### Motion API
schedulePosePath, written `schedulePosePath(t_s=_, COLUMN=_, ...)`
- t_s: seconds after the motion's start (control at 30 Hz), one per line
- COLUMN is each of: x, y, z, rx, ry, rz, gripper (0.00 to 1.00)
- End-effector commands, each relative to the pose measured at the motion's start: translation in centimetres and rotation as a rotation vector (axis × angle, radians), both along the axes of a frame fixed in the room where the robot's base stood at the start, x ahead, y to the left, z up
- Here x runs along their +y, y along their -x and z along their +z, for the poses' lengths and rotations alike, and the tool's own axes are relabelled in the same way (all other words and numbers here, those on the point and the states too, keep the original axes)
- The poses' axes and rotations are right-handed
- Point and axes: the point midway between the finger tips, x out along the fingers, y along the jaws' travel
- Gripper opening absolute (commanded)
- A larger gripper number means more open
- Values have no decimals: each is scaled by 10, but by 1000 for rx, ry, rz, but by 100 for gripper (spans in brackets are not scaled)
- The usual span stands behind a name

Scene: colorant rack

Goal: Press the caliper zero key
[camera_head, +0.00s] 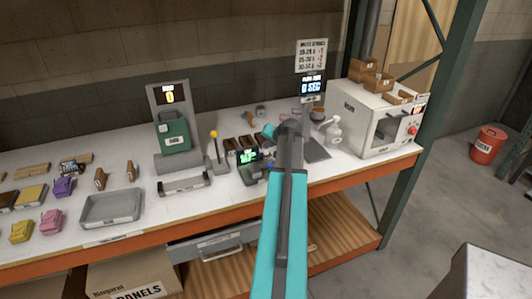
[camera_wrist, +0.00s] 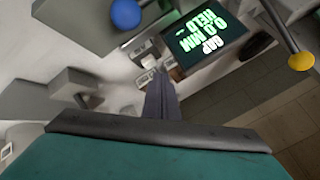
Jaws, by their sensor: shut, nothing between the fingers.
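The caliper's dark display (camera_wrist: 208,40) shows green text, upside down in the wrist view, reading "GAP 0.0 MM HELD". The same lit display (camera_head: 248,156) stands on the bench in the head view. Beside it in the wrist view are a small pale key-like block (camera_wrist: 148,61) and small brownish parts; their labels are unreadable, so I cannot tell which is the zero key. My gripper (camera_wrist: 159,76) is shut and empty, its fingertips overlapping these small parts in the picture. Contact cannot be told. In the head view my arm hides part of this area.
A blue ball knob (camera_wrist: 125,13) and a yellow ball knob (camera_wrist: 300,62) flank the display. The yellow-topped lever (camera_head: 214,135) stands left of it in the head view. A grey tray (camera_head: 110,208) and a white oven (camera_head: 372,118) stand farther off on the bench.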

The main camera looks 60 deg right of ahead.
Motion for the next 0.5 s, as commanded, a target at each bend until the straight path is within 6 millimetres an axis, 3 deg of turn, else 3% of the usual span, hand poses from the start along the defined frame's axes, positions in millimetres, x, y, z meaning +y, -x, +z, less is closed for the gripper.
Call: schedulePosePath(t_s=0.5, x=0, y=0, z=32, rx=0, ry=1, rz=-1, gripper=0)
